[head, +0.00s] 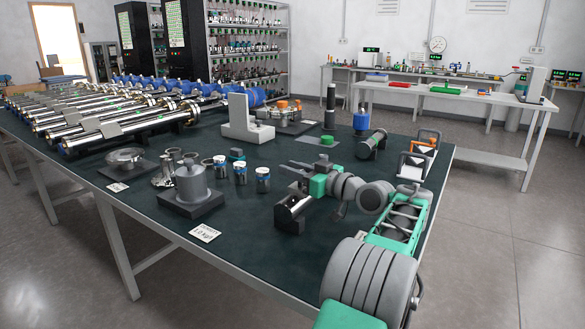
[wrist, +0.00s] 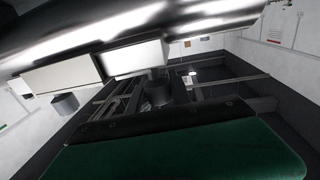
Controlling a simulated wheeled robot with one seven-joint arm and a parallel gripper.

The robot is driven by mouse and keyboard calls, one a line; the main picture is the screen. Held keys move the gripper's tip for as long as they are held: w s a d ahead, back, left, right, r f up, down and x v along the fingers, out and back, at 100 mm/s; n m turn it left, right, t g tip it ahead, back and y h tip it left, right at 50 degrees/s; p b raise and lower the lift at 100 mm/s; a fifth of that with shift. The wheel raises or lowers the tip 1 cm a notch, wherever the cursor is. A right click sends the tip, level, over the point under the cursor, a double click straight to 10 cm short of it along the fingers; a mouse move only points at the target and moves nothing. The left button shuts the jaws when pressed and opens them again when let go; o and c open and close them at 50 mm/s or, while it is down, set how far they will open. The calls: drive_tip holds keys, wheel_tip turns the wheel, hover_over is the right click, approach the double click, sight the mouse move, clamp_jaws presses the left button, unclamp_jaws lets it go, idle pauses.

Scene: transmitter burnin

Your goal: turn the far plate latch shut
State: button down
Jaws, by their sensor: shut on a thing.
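My gripper (head: 296,168) reaches leftward over the dark green bench top, behind a shiny metal cylinder in a dark cradle (head: 292,212). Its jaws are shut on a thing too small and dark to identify. In the wrist view a large shiny rounded metal surface crosses the top, with pale blocks (wrist: 140,57) under it and a dark round part (wrist: 158,88) near the middle. A green surface (wrist: 180,155) fills the bottom. I cannot make out the far plate latch or how far it is turned.
Behind are a grey upright fixture (head: 243,120) and orange-topped parts (head: 285,108). Long metal tubes (head: 100,120) fill the left. Orange-handled items (head: 424,140) stand near the right edge.

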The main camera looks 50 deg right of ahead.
drive_tip(key=c, duration=1.2)
unclamp_jaws()
drive_tip(key=shift+w, duration=0.1)
drive_tip(key=shift+o, duration=0.2)
drive_tip(key=shift+f+m+h+b, duration=0.1)
drive_tip(key=shift+m+h+b, duration=0.2)
drive_tip(key=shift+h+b, duration=0.15)
